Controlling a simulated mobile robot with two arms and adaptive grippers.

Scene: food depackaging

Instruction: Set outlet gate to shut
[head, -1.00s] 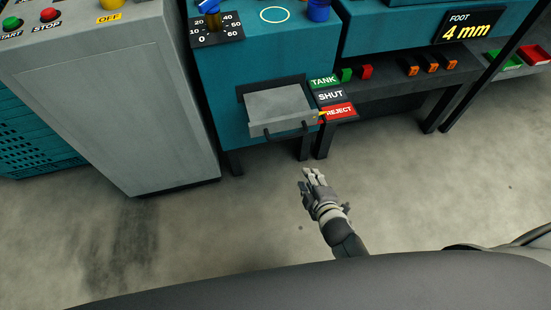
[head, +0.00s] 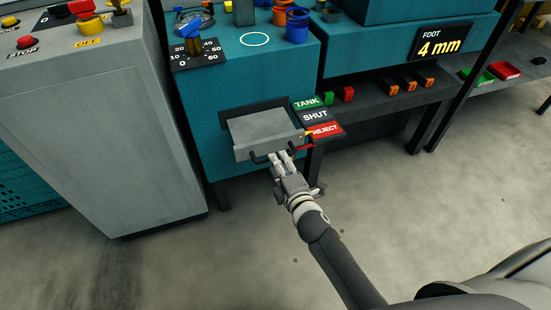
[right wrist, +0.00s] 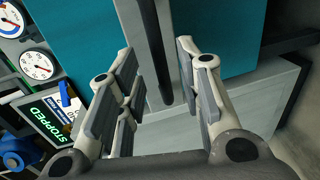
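The outlet gate (head: 262,128) is a grey plate in a dark opening on the teal machine, with a black handle (head: 257,158) along its front edge. Labels beside it read TANK (head: 306,102), SHUT (head: 315,116) and REJECT (head: 325,130). A small yellow pointer (head: 307,132) at the gate's right edge is beside REJECT. My right gripper (head: 283,159) is at the handle in the head view. In the right wrist view my right gripper (right wrist: 160,85) is open, with a dark bar (right wrist: 157,50) between its fingers; contact is unclear. My left gripper is not in view.
A grey cabinet (head: 110,130) with buttons stands to the left. A dark shelf (head: 370,115) with orange and other small blocks lies right of the labels. A display (right wrist: 45,125) reads STOPPED in the right wrist view. The floor in front is clear.

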